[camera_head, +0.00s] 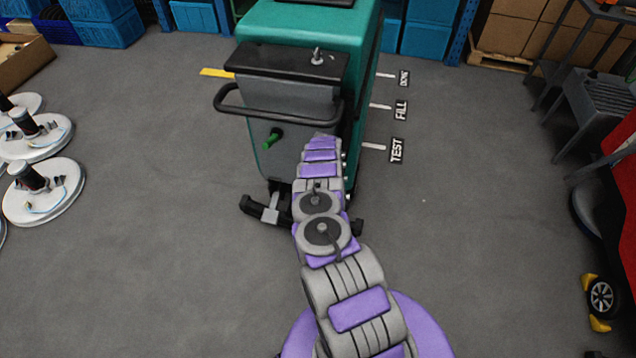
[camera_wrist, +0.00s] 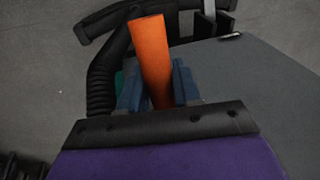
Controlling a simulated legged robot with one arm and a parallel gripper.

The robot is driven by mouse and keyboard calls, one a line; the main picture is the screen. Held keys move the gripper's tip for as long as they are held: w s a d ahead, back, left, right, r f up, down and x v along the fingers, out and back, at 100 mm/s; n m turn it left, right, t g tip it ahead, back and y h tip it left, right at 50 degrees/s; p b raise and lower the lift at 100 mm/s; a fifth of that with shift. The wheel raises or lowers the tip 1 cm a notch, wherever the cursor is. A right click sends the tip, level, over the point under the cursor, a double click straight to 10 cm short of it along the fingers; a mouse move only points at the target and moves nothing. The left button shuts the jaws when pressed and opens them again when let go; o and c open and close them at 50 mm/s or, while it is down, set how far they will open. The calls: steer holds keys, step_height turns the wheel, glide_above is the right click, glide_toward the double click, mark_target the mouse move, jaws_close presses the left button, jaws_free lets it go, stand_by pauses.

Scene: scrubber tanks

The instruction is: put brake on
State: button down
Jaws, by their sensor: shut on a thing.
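The scrubber machine (camera_head: 310,40) is teal with a dark grey rear panel and a black looped handlebar (camera_head: 232,108). In the wrist view, an orange cylindrical handle (camera_wrist: 150,45) stands between the blue fingers of my gripper (camera_wrist: 158,88), which is shut on it. I take this handle to be the brake lever; no label shows on it. In the head view my arm reaches to the rear right of the machine and hides the orange handle and my gripper. A green handle (camera_head: 272,138) sticks out of the rear panel, left of my arm.
Floor labels DONE (camera_head: 404,77), FILL (camera_head: 401,110) and TEST (camera_head: 397,150) lie right of the machine. A black squeegee bar (camera_head: 262,208) sits low behind it. White round machines (camera_head: 45,190) stand left, a red machine (camera_head: 625,200) right. Floor between is clear.

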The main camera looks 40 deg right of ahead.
steer(key=shift+w+a+r+b, duration=0.15)
steer(key=shift+w+b, duration=0.2)
steer(key=c, duration=0.9)
jaws_free()
steer(key=shift+s, duration=0.25)
steer(key=shift+d+p, duration=0.25)
steer(key=shift+p, duration=0.5)
